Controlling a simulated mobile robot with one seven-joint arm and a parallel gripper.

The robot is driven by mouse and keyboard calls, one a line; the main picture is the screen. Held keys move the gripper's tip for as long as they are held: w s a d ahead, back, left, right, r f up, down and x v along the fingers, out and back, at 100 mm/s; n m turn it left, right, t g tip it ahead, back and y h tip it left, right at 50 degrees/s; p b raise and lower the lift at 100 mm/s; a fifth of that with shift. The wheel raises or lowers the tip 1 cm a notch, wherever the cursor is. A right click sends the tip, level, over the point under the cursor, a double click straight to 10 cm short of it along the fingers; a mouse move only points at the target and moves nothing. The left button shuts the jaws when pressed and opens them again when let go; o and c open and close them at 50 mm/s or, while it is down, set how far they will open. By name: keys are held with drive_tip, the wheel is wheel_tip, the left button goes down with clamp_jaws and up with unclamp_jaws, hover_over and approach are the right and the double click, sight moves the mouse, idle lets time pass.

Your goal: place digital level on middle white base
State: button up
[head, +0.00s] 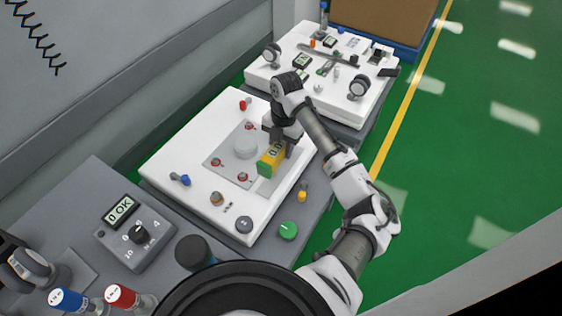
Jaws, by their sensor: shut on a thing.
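The digital level (270,160) is a small yellow block with a green end and a dark display on top. My gripper (279,146) is shut on it, over the right part of the middle white base (180,148). I cannot tell whether the level touches the base or hangs just above it. The base is a broad white slab with a grey plate (218,163) set in it. My gripper hides the area just behind the level.
Red-topped knobs (242,177) and other small fittings stand around the plate. A grey box with a dial (135,233) and blue and red capped jars (120,294) are at the near left. A farther white base (290,75) carries many instruments. Green floor lies to the right.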

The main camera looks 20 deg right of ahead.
sight(280, 171)
drive_tip(key=shift+f+p, duration=0.35)
drive_tip(key=shift+f, duration=3.55)
drive_tip(key=shift+f, duration=0.25)
drive_tip(key=o, duration=1.1)
drive_tip(key=shift+r, duration=0.1)
drive_tip(key=shift+o, duration=0.2)
drive_tip(key=r, duration=0.4)
drive_tip(key=r+b, duration=0.1)
drive_tip(key=r, duration=0.3)
drive_tip(key=w+d+r+b, duration=0.1)
drive_tip(key=r, duration=0.3)
drive_tip(key=shift+r, duration=0.15)
